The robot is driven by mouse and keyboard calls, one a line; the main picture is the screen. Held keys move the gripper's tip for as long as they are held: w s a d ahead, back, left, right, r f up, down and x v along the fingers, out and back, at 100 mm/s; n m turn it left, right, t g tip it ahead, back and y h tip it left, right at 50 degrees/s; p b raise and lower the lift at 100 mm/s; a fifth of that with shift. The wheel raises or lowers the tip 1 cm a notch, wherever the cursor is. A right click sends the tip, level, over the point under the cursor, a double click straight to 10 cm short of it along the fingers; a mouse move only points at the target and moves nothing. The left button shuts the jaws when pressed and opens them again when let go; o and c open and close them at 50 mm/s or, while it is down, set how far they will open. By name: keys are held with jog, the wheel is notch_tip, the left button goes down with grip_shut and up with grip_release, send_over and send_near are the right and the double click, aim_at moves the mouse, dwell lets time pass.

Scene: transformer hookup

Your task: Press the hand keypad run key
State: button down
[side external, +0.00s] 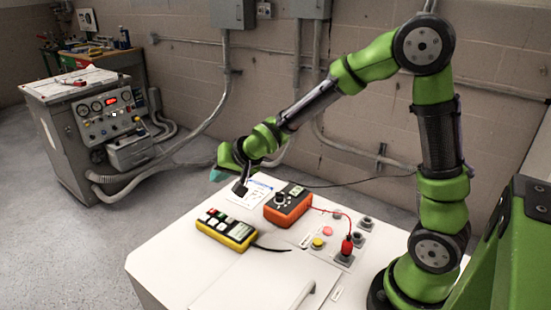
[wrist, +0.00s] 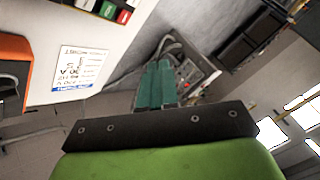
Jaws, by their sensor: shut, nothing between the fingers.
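The hand keypad (side external: 227,231) is a yellow-edged box with a dark face, lying on the white bench top. Red and green keys show on it, but their labels are too small to read, so I cannot tell which is run. Part of the keypad (wrist: 108,9) shows at the top edge of the wrist view. My gripper (side external: 216,174) is shut and empty, its teal fingers pointing left past the bench's far edge. It is above bench height and apart from the keypad. In the wrist view the closed fingers (wrist: 156,86) point towards the grey console.
An orange meter (side external: 288,205) with a dial stands right of the keypad, beside a printed sheet (side external: 257,191). A red lead (side external: 347,245) runs from it to a terminal among several sockets and buttons. A black cable trails from the keypad. The grey console (side external: 103,118) stands farther back.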

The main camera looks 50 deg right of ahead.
aim_at(225, 216)
jog(key=shift+f, duration=0.15)
jog(key=shift+f, duration=4.25)
jog(key=shift+f, duration=0.1)
jog(key=shift+f, duration=0.35)
jog(key=shift+f, duration=0.35)
jog(key=shift+r, duration=0.8)
jog(key=shift+r, duration=2.5)
